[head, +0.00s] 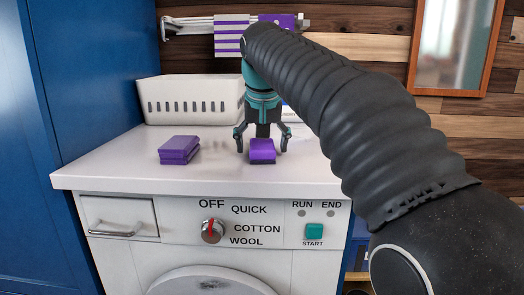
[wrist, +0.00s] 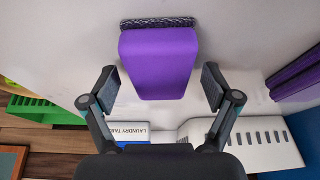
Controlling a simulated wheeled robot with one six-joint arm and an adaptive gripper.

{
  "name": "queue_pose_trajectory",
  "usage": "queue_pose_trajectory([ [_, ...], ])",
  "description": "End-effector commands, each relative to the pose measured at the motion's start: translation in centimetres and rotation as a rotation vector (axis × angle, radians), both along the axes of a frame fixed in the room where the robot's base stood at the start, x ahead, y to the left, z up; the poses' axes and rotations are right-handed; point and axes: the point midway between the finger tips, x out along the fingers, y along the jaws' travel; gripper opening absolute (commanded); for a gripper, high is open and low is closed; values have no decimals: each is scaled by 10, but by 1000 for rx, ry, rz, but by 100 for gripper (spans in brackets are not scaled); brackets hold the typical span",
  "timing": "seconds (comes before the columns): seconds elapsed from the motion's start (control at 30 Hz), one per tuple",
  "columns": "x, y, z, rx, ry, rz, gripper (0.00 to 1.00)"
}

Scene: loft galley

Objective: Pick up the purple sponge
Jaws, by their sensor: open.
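The purple sponge (head: 262,151) lies on the white top of the washing machine, towards the middle. In the wrist view the purple sponge (wrist: 160,60) shows a dark, rough scrubbing layer along its far side. My gripper (head: 262,142) points down at the sponge with its fingers spread to either side. In the wrist view my gripper (wrist: 160,84) is open, with a gap between each fingertip and the sponge. The sponge's near end reaches in between the fingertips. Nothing is held.
A folded purple cloth stack (head: 179,149) lies left of the sponge. A white slotted basket (head: 194,100) stands behind. A striped purple cloth (head: 231,36) hangs on the wall rail. The wrist view shows a laundry tab box (wrist: 130,132) and a green crate (wrist: 45,108).

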Motion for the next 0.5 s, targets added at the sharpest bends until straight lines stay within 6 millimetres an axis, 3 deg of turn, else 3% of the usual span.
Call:
queue_pose_trajectory([
  [0.5, 0, 0, -4, 0, -1, 0, 88],
])
